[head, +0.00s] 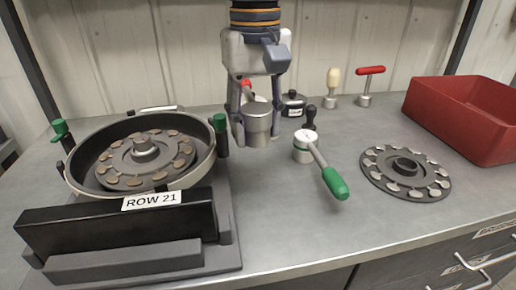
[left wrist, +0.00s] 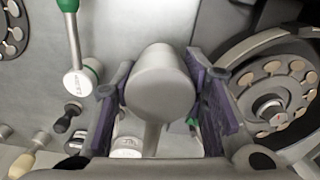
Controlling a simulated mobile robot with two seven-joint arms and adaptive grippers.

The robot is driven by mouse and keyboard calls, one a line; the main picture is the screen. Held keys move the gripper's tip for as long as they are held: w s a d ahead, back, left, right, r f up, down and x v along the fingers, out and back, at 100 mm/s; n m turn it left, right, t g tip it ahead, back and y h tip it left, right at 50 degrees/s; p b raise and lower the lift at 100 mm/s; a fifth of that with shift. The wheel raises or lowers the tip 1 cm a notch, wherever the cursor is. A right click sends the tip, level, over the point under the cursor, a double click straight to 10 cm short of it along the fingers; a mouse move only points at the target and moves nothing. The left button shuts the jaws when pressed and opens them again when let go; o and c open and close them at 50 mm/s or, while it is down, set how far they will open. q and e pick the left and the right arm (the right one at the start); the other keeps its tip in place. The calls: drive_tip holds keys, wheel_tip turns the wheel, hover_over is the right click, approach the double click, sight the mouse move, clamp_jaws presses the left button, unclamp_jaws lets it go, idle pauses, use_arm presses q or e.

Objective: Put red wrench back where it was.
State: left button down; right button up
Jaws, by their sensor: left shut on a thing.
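My left gripper (head: 258,130) hangs over the middle of the bench, shut on a smooth grey cylinder (head: 258,115). In the left wrist view its round end (left wrist: 160,85) sits between the two fingers, with a grey stem running from it. A small red part (head: 246,84) shows behind the gripper; I cannot tell if it belongs to the held piece. I cannot tell if the cylinder touches the bench. A red T-handled tool (head: 370,71), possibly the red wrench, stands upright in a grey base at the back right. My right gripper is not in view.
A green-handled tool (head: 334,184), a black knob (head: 310,118) and a cream knob (head: 334,78) are right of the gripper. A seed disc (head: 432,190) and red bin (head: 455,115) lie farther right.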

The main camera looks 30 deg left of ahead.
use_arm(q)
hover_over(257, 163)
wheel_tip(257, 163, down, 7)
drive_tip(key=shift+s+d+r, duration=0.1)
drive_tip(key=f, duration=0.3)
drive_tip(key=shift+w+f, duration=0.2)
drive_tip(key=shift+f, duration=0.1)
drive_tip(key=c, duration=1)
unclamp_jaws()
drive_tip(key=shift+f, duration=0.15)
drive_tip(key=shift+o, duration=0.2)
wheel_tip(257, 163, up, 12)
drive_tip(key=shift+b, duration=0.3)
